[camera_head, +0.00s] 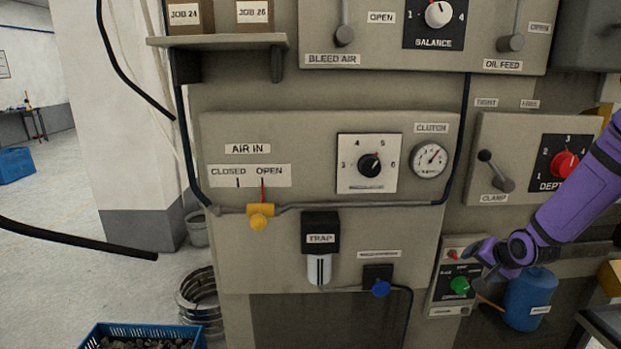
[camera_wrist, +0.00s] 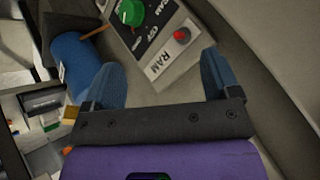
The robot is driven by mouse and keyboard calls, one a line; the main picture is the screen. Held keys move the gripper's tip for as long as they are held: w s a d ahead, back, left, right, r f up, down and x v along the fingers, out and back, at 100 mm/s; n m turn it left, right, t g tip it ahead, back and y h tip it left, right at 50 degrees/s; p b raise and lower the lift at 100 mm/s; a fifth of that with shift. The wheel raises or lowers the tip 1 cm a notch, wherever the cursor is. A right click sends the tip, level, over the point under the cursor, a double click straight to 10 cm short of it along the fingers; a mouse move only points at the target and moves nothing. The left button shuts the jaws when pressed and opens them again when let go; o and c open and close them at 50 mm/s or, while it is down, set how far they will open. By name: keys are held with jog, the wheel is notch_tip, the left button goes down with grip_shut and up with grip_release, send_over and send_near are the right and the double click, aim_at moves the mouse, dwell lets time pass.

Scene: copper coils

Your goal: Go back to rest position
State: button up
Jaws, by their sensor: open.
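My purple arm reaches in from the right in the head view. My gripper (camera_head: 480,258) is at its end, in front of the upper right part of a small control box (camera_head: 445,295). The box has a red button (camera_head: 453,255) and a green knob (camera_head: 459,285). In the wrist view my gripper (camera_wrist: 160,72) is open, its two blue fingers wide apart with nothing between them. Beyond the fingertips are the red button (camera_wrist: 181,36), the label "RAM" and the green knob (camera_wrist: 130,12). I cannot tell whether a finger touches the box.
A blue container (camera_head: 530,298) stands just below and right of my gripper. A red dial (camera_head: 564,163) and a clamp lever (camera_head: 496,171) are on the panel above. A blue crate (camera_head: 140,333) and coils (camera_head: 199,299) are at the lower left. Open floor lies at the far left.

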jog(key=s+a+r+n+g+h, duration=0.15)
jog(key=s+a+r, duration=0.25)
jog(key=s+r, duration=0.45)
jog(key=s+a+r+n+g+h, duration=0.1)
jog(key=s+a+r+n+h, duration=0.3)
jog(key=r, duration=0.8)
jog(key=s+a+r+n+y, duration=0.1)
jog(key=s+a+r+y, duration=0.1)
jog(key=s, duration=0.8)
jog(key=s+a+r+n+y, duration=0.1)
jog(key=s+r, duration=0.4)
jog(key=s, duration=0.6)
jog(key=a+y, duration=0.1)
jog(key=a, duration=0.1)
jog(key=shift+s+a+r+g, duration=0.15)
jog(key=shift+s+a+g, duration=0.1)
jog(key=shift+a+g, duration=0.15)
jog(key=shift+n+y, duration=0.25)
